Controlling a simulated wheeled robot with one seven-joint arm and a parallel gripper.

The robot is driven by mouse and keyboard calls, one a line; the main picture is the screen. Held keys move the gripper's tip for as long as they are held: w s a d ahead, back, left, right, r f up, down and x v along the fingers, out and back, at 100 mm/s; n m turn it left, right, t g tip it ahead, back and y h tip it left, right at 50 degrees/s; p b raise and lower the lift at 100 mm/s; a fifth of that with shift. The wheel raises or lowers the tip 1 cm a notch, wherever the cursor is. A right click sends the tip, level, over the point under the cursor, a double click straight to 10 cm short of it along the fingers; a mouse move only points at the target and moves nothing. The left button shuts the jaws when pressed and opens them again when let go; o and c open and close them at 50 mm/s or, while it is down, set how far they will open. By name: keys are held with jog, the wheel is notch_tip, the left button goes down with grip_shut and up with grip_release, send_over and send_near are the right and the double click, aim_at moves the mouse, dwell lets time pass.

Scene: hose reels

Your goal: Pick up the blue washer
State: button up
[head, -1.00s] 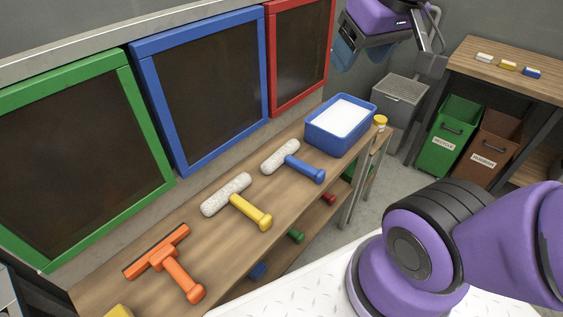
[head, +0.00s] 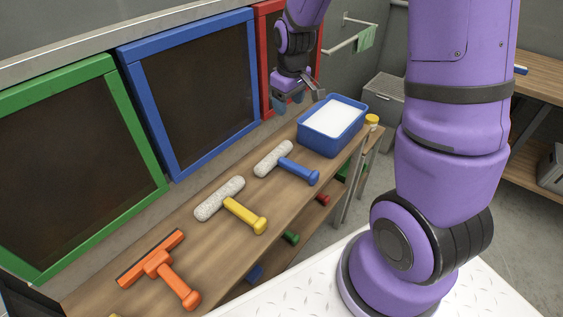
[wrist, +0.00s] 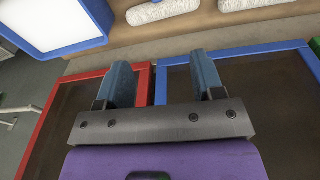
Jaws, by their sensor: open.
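The blue washer, with a blue handle (head: 298,170) and a white fuzzy sleeve (head: 273,158), lies on the wooden bench between the yellow washer and the blue tub. My gripper (head: 296,99) is raised above the back of the bench, by the blue and red frames and left of the tub. It is apart from the washer. In the wrist view, the jaws (wrist: 162,70) are open with nothing between them.
The blue tub (head: 310,142) with white contents stands at the bench's far end. A yellow washer (head: 245,215) and an orange squeegee (head: 175,277) lie nearer. Green (head: 163,185), blue (head: 180,174) and red (head: 266,110) frames stand behind the bench. A shelf below holds small items.

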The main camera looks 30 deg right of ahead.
jog(key=n+g, duration=0.1)
send_over(290, 162)
notch_tip(290, 162, down, 15)
notch_tip(290, 162, down, 6)
jog(key=shift+w+a+f, duration=0.15)
jog(key=shift+s+f, duration=0.15)
jog(key=shift+f, duration=1.15)
jog(key=shift+s+f, duration=0.1)
jog(key=shift+f, duration=1.15)
jog(key=c, duration=1)
